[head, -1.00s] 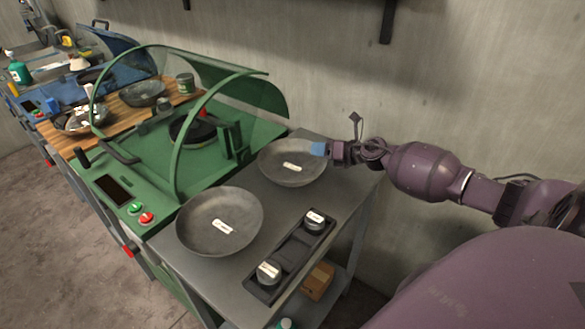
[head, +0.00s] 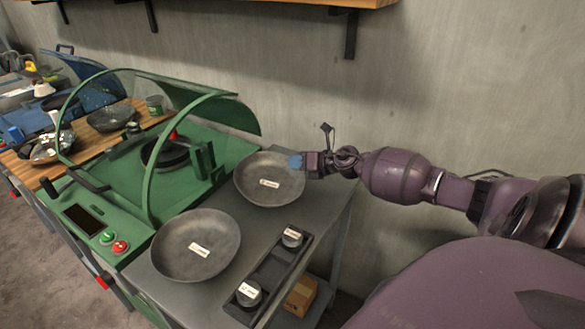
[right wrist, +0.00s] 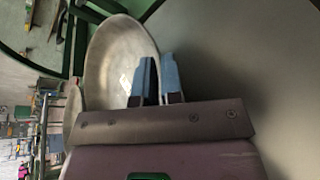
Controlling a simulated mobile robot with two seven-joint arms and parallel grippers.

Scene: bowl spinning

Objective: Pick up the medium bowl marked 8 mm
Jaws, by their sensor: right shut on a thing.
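Two grey metal bowls with white labels are on the grey table in the head view; the label print is too small to read. The far bowl (head: 258,190) is by the wall side, and my right gripper (head: 296,161) is at its right rim. In the right wrist view, the same bowl (right wrist: 105,65) lies in front of the gripper, and the blue fingers (right wrist: 158,80) are shut on its rim. The near bowl (head: 180,250) stands apart, closer to the front, untouched. I cannot tell whether the gripped bowl is clear of the table. My left gripper is not in view.
A green machine (head: 120,180) with a clear hood stands left of the bowls. A dark tray (head: 273,272) with two labelled round weights lies at the table's right edge. A wall shelf (head: 250,3) is above. A cardboard box (head: 300,296) is below the table.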

